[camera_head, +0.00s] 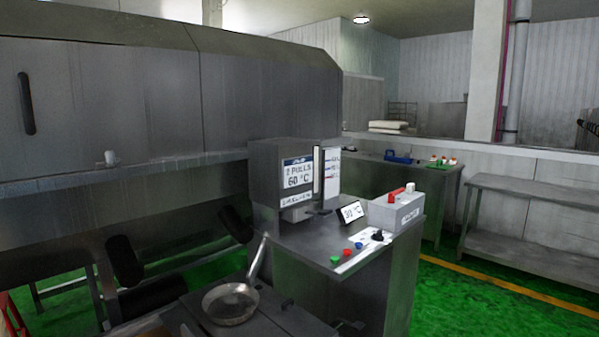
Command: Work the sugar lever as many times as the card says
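A grey dispenser box (262,180) stands on a steel cabinet (300,238) right of the large drum housing. A white card (298,174) on its front reads "PULLS" and "60 °C"; the digit before "PULLS" is too blurred to read surely. A smaller label below it is unreadable. A smaller grey box (393,217) with a red part (396,194) and a white part on top stands at the cabinet's right edge. I cannot tell which part is the sugar lever. Neither of my grippers is in view.
Green, red and blue buttons (347,252) and a black knob (377,235) line the cabinet's front right. A pan (230,303) sits in front, its handle rising toward the cabinet. A steel table (530,190) stands right.

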